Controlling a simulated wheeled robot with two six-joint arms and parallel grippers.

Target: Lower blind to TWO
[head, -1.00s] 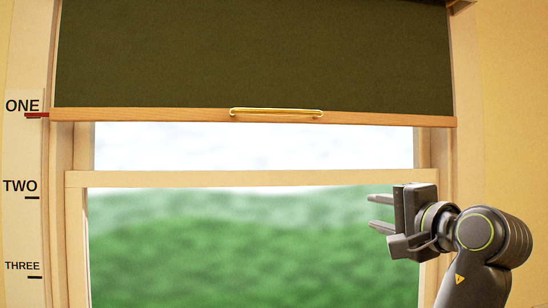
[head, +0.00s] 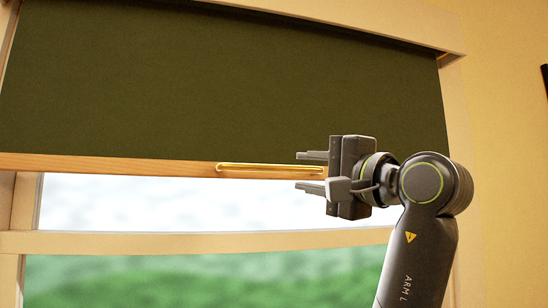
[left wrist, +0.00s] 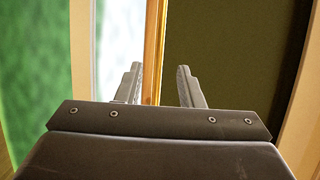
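The dark green blind (head: 225,85) covers the upper window in the head view and fills the right side of the left wrist view (left wrist: 222,55). Its wooden bottom rail (head: 110,166) carries a thin brass handle (head: 262,168). My left gripper (head: 311,171) is open at the handle's right end, one finger above the handle's line and one below. In the left wrist view the rail (left wrist: 150,45) runs upright between the two open fingers (left wrist: 158,84). I cannot tell whether they touch the handle. The level labels and my right gripper are out of view.
Below the rail is bright glass (head: 150,205), then a wooden window crossbar (head: 150,242).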

